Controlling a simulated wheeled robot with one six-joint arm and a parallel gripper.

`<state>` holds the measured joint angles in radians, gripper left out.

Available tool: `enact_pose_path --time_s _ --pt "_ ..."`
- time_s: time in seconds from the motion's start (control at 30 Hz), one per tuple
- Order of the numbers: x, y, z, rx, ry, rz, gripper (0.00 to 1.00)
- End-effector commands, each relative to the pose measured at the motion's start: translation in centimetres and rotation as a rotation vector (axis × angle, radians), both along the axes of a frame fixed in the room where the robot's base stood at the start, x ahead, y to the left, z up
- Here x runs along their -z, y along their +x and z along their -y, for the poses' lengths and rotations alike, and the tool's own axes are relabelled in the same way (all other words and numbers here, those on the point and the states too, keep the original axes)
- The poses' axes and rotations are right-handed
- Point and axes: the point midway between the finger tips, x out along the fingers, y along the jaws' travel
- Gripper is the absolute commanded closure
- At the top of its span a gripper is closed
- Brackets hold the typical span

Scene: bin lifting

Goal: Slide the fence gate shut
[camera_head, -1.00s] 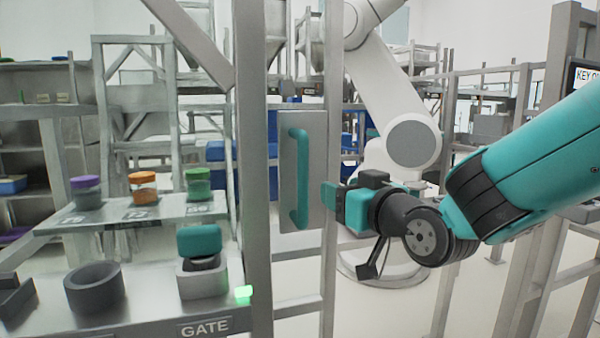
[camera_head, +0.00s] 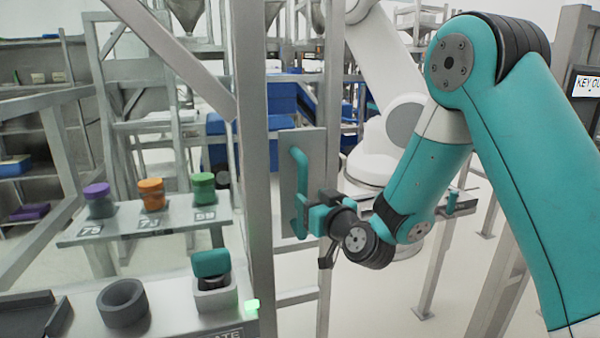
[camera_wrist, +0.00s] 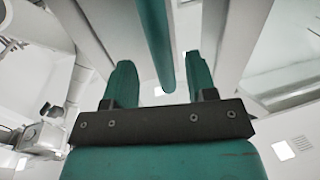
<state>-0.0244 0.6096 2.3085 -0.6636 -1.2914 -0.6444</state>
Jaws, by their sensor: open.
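The gate's teal bar handle (camera_head: 300,172) stands upright on a grey plate (camera_head: 317,160), just right of a thick grey post (camera_head: 252,150). My gripper (camera_head: 305,215) is at the lower end of the handle, at its right side. In the wrist view, my open fingers (camera_wrist: 161,85) have the handle (camera_wrist: 157,40) running in between them from the top, ending short of the palm. Neither finger looks closed on it. My gripper partly hides the plate's lower right part. Whether a finger touches the handle I cannot tell.
A bench at left holds a dark ring (camera_head: 122,303) and a teal-topped block (camera_head: 211,265) in a grey socket, near a small green light (camera_head: 252,306). Purple, orange and green-lidded jars (camera_head: 203,188) stand on a shelf behind. A slim post (camera_head: 333,110) rises beside the plate.

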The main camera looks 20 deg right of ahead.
Motion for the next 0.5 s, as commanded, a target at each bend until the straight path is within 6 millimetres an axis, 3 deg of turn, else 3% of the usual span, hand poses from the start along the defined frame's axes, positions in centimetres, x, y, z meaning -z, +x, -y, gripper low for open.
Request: enact_pose_path --time_s 0.2,0.5 --pt "-0.7 2.8 -0.6 -0.002 -0.001 -0.004 0.48" --pt "-0.5 5.4 -1.1 -0.001 -0.001 -0.003 0.48"
